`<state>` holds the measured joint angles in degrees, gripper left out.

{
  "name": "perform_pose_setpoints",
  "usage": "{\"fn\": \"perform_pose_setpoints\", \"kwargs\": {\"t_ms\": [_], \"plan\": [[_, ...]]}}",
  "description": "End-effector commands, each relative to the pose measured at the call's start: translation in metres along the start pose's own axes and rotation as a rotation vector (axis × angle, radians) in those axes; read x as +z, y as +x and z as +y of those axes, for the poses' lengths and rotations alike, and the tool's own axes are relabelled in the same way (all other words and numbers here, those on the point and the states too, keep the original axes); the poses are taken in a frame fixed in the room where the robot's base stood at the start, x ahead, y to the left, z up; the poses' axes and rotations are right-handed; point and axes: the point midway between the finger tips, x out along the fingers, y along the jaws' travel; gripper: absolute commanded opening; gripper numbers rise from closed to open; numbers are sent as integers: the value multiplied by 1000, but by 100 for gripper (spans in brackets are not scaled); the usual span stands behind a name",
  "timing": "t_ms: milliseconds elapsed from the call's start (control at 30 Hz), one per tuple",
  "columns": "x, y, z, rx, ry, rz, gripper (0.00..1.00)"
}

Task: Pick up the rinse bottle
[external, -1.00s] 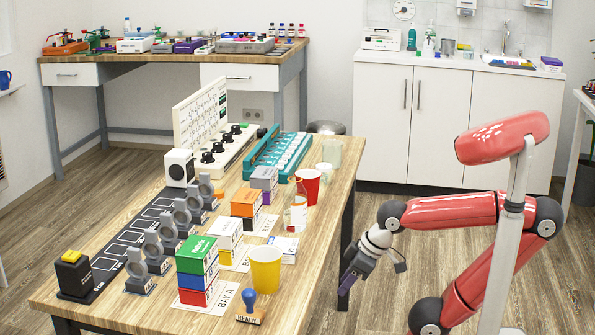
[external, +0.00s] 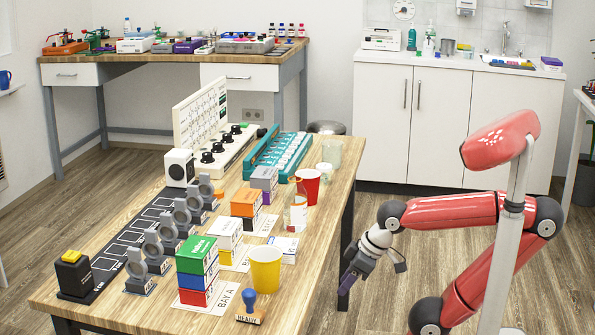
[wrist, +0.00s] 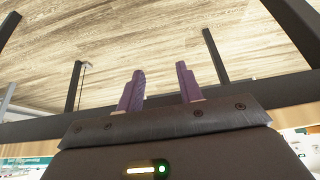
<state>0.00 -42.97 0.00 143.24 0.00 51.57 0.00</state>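A clear bottle with an orange top and a white-and-orange label (external: 297,214) stands upright on the long wooden table, near its right edge; it looks like the rinse bottle, though its label is too small to read. A red cup (external: 309,185) stands just behind it. My gripper (external: 349,278) hangs off the table's right side, lower right of the bottle and well apart from it. In the wrist view, my gripper's two purple fingers (wrist: 160,78) are spread with nothing between them. The bottle does not show in that view.
A yellow cup (external: 265,270), a stamp (external: 249,304), stacked boxes (external: 197,268) and a small white box (external: 284,247) stand near the bottle. The table's right edge lies between bottle and gripper. More bottles (external: 412,38) stand on the far counter. Open floor lies right of the table.

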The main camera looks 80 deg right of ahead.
Motion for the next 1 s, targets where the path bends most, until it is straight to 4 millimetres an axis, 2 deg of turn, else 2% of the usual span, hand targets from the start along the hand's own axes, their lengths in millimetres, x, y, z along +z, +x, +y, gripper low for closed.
{"fn": "perform_pose_setpoints", "kwargs": {"t_ms": [367,700,1000], "plan": [[0,0,0,0,0,0,36],[0,0,0,0,0,0,78],[-3,-4,0,0,0,2,78]]}}
